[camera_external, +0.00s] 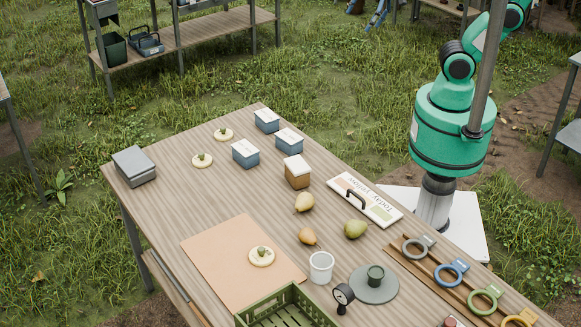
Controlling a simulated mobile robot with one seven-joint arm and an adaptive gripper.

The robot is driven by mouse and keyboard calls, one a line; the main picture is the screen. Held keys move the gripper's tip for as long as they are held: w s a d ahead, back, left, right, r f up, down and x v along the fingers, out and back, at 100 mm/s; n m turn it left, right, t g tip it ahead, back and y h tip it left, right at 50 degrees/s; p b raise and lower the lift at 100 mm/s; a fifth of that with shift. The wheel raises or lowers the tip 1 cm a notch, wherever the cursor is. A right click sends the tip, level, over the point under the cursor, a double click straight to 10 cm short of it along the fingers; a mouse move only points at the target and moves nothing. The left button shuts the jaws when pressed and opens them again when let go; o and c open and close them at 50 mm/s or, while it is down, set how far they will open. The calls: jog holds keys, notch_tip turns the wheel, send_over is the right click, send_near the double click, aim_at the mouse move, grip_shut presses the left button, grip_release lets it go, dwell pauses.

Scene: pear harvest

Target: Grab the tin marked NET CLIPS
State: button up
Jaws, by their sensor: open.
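Several small tins with pale lids stand on the wooden table. Three are blue: one at the back (266,121), one just right of it (289,142) and one nearer the left (245,154). A brown tin (297,175) stands to their right, by the table's far edge. Any lettering on the tins is too small to read, so I cannot tell which one is marked NET CLIPS. My gripper is outside the picture; only part of my arm shows at the upper right.
A grey box (134,165) sits at the left corner. Bare wood surrounds the tins.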

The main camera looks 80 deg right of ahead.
jog(key=w+f+n, duration=0.2)
jog(key=w+f, duration=0.2)
jog(key=w, duration=0.6)
jog(key=n+g+y+b, duration=0.2)
jog(key=n+b, duration=0.1)
jog(key=n, duration=0.1)
send_over(268, 114)
jog(key=s+d, duration=0.3)
jog(key=s, duration=0.1)
notch_tip(268, 114, down, 30)
jog(key=shift+w+r, duration=0.25)
jog(key=shift+d, duration=0.1)
jog(key=shift+b+x, duration=0.55)
jog(key=shift+x, duration=3.7)
jog(key=shift+w, duration=0.1)
